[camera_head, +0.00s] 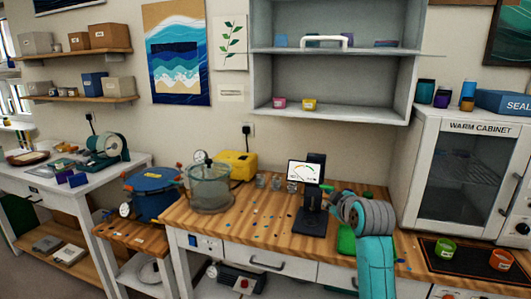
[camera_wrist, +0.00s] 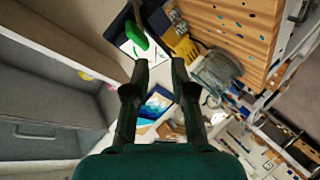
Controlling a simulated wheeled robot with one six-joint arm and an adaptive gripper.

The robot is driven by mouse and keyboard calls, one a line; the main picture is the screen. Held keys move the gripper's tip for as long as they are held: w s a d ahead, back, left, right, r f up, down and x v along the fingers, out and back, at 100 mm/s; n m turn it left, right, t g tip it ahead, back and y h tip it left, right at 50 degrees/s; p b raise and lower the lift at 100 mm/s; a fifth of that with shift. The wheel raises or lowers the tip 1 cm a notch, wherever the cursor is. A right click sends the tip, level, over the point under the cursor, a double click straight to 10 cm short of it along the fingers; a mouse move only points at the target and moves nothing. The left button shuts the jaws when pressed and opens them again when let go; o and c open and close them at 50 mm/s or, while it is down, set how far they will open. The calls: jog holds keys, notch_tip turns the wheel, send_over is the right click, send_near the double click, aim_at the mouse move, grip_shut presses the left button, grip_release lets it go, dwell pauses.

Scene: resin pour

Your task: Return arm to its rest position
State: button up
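My arm (camera_head: 375,255) rises at the right of the wooden bench in the head view, with its grey wrist end above the bench top. My gripper (camera_wrist: 159,63) shows in the wrist view with two dark fingers spread apart and nothing between them. The fingers are not clearly visible in the head view. The wrist view looks past the fingers to the wall picture, shelf and bench, strongly tilted. A display screen (camera_head: 304,172) stands on the bench left of my wrist. A small green item (camera_head: 327,188) shows beside it.
The wooden bench (camera_head: 255,228) holds a clear pot (camera_head: 210,188) and a yellow box (camera_head: 238,165). A blue pot (camera_head: 152,193) stands at left. The warm cabinet (camera_head: 465,170) is close on the right, near green (camera_head: 445,250) and orange cups (camera_head: 501,260). An open shelf (camera_head: 335,85) hangs above.

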jog(key=s+f+m, duration=0.2)
jog(key=s+f, duration=0.7)
jog(key=f, duration=0.4)
jog(key=s+f+m, duration=0.2)
jog(key=s+f, duration=0.7)
jog(key=f, duration=0.4)
jog(key=s+f+m+h, duration=0.1)
jog(key=s+f, duration=0.3)
jog(key=s, duration=0.6)
jog(key=s+f+m, duration=0.2)
jog(key=s+f, duration=0.1)
jog(key=s, duration=0.7)
jog(key=s+r+m, duration=0.2)
jog(key=s+r, duration=0.2)
jog(key=s, duration=1)
jog(key=s+a+r+m+t, duration=0.1)
jog(key=s+r, duration=0.4)
jog(key=s, duration=0.9)
jog(key=shift+s+r+m, duration=0.15)
jog(key=shift+r+m, duration=0.05)
jog(key=shift+m, duration=0.2)
